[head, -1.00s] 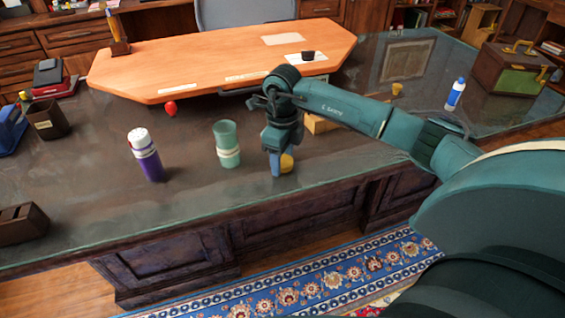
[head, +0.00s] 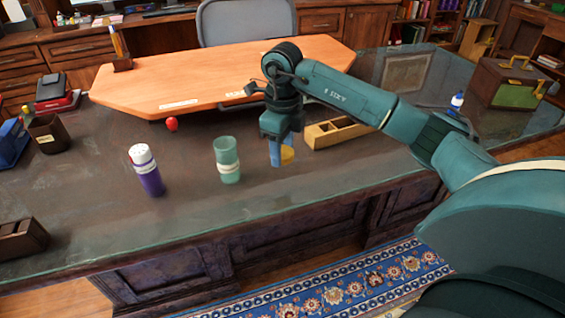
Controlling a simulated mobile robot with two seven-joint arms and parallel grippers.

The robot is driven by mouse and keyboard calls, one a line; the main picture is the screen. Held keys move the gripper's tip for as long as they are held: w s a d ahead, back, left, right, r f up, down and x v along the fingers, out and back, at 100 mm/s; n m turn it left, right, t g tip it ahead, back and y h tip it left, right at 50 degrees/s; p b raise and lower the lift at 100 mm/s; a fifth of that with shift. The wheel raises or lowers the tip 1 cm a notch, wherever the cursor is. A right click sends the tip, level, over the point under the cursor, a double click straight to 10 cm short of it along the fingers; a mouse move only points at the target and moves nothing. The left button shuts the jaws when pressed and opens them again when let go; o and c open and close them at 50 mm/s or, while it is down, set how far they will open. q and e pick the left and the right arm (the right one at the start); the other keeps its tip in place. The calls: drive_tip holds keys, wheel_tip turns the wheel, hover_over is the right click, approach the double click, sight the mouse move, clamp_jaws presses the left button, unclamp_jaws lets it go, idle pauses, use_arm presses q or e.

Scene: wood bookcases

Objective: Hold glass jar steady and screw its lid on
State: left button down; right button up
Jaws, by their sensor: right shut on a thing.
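A green translucent jar (head: 227,167) with a pale band stands upright on the dark desk, left of my right gripper and apart from it. My right gripper (head: 282,154) points down over the desk. It is shut on a small yellow round thing, which looks like the lid (head: 288,155) and is partly hidden by a blue finger. The top of the jar looks uncovered. My left gripper is out of view.
A purple and white bottle (head: 146,170) stands left of the jar. An open wooden box (head: 335,132) lies right of my gripper. A red ball-like thing (head: 172,124) sits by the raised orange board (head: 190,80). The desk in front of the jar is clear.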

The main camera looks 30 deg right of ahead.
drive_tip(key=shift+r, duration=1.25)
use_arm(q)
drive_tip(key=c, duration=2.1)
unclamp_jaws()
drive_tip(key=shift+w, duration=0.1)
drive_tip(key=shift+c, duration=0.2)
